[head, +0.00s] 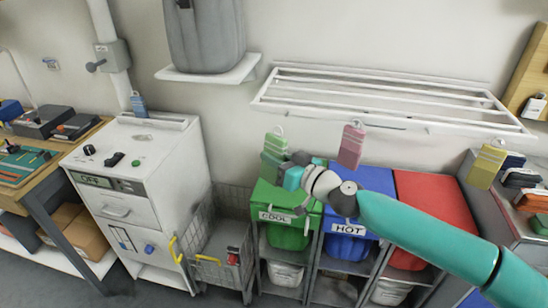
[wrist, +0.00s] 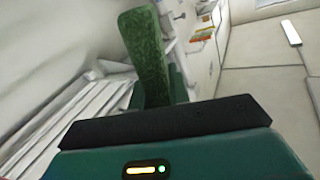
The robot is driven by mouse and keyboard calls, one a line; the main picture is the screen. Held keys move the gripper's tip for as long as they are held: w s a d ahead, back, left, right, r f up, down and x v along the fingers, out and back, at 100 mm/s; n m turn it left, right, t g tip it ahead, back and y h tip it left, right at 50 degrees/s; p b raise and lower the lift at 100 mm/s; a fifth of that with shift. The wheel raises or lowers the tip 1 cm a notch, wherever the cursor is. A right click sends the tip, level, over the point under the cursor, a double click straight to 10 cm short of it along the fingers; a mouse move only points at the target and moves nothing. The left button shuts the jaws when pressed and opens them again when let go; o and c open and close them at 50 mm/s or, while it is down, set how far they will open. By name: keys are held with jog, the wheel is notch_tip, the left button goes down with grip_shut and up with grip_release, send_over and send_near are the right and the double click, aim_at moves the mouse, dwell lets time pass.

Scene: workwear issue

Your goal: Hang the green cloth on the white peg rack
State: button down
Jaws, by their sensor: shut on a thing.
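The green cloth (head: 273,152) stands out above my gripper (head: 288,176) in the head view, left of the pink cloth. A pale loop shows at its top. In the wrist view the green cloth (wrist: 146,52) rises as a narrow fuzzy strip from behind the dark edge of my gripper, which is shut on it. The white rack (head: 385,93) is a slatted frame on the wall, above and to the right of my gripper. Its single pegs cannot be made out. I cannot tell whether the cloth's loop touches anything.
Pink (head: 350,147), yellow (head: 487,166) and blue (head: 139,106) cloths are spread along the wall. Green (head: 285,225), blue (head: 346,238) and red (head: 436,207) bins stand below. A white cabinet (head: 140,165) and wire basket (head: 215,262) are at left. A grey container (head: 205,35) is on a shelf.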

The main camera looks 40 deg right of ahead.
jog(key=w+d+f, duration=0.1)
jog(key=w+d, duration=0.5)
jog(key=d, duration=0.2)
jog(key=shift+f, duration=0.15)
dwell(1.1)
dwell(0.5)
jog(key=c, duration=1.3)
grip_release()
jog(key=shift+o, duration=0.2)
jog(key=shift+s, duration=0.1)
jog(key=s+d, duration=0.1)
jog(key=s, duration=1.2)
jog(key=shift+s+d, duration=0.3)
jog(key=shift+d, duration=0.05)
